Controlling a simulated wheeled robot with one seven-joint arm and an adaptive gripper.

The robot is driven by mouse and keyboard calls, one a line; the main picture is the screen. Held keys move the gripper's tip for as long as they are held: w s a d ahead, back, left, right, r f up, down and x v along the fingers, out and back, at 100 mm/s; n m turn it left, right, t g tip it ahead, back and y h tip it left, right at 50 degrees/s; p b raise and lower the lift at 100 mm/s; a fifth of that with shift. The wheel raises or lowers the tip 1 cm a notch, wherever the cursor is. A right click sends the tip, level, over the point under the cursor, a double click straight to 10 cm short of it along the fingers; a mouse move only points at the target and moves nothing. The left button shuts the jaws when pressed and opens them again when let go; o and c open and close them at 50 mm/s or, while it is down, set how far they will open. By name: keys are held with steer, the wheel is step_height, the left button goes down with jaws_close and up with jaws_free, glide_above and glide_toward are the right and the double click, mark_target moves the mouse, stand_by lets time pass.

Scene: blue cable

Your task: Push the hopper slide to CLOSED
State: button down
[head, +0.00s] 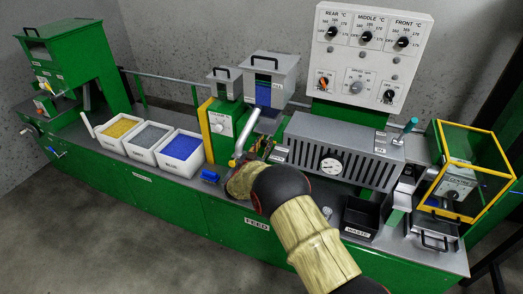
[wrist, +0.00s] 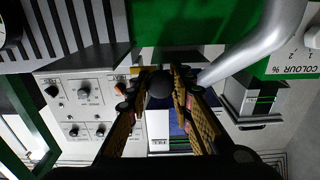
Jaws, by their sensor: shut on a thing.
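The grey main hopper (head: 272,72) stands at the back centre, with a blue-filled window in its front. In the wrist view, which is upside down, its blue window (wrist: 180,128) shows partly behind my fingers. My gripper (head: 262,148) is just below and in front of the hopper, mostly hidden by my own arm in the head view. In the wrist view my gripper (wrist: 160,80) has its fingertips closed in around a dark round knob (wrist: 159,88), which appears to be the slide's handle. The slide plate and its OPEN or CLOSED marking cannot be made out.
A bent silver pipe (wrist: 255,45) runs close beside my fingers. The grey barrel cover (head: 335,150) with a gauge lies right of my gripper. White bins (head: 181,148) stand left. A control panel (head: 368,50) rises behind. A black waste tray (head: 360,216) sits front right.

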steer(key=c, duration=1.6)
jaws_free()
steer(key=shift+w, duration=0.1)
steer(key=shift+o, duration=0.2)
steer(key=v, duration=1.2)
